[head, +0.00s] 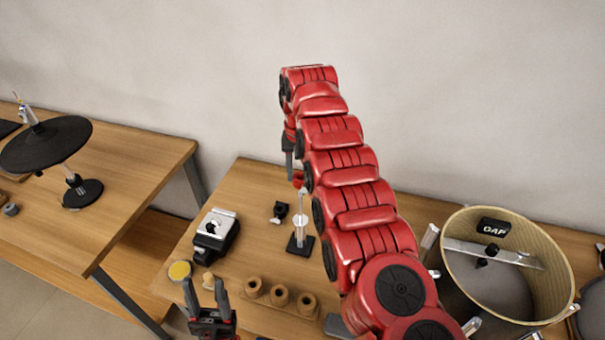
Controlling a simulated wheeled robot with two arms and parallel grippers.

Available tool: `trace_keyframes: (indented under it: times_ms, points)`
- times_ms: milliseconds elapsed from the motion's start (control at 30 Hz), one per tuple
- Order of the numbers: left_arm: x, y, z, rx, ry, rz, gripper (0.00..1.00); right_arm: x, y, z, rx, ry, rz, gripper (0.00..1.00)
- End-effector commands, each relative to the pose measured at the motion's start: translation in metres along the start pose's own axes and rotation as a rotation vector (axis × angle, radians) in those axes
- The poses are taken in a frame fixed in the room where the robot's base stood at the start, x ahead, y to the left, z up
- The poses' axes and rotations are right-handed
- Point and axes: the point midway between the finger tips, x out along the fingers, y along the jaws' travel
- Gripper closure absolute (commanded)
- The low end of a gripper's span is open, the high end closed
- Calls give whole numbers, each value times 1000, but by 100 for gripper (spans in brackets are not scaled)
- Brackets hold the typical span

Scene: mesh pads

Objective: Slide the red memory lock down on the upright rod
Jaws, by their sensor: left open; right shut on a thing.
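The upright rod (301,205) stands on a small black base (300,248) on the middle table, with a pale round piece partway up it. The small red memory lock (298,180) shows at the rod's top; I cannot tell how far the rod runs through it. My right gripper (292,172) reaches down from above and is shut on the red memory lock, its fingers partly hidden by my red arm. My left gripper (206,288) is open and empty at the front left of the table, its fingers pointing up in the picture.
A black and silver block (214,233) and a small black part (280,211) sit left of the rod. A wooden holder with several round pieces (279,296) lies in front. A drum shell (540,252) stands at right. A cymbal (45,146) is on the left table.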

Motion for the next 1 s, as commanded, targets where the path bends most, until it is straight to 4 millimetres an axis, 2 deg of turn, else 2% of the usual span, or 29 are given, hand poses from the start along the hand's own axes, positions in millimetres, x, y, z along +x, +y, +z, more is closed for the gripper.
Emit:
trace_keyframes:
  times_ms: [433, 1000]
  points:
    - [-9, 0, 2, 0, 0, 0, 50, 2, 0, 0, 2, 1, -1, 100]
    - [-40, 2, 7, 0, 0, 0, 50, 34, 1, 0, 3, -1, 0, 100]
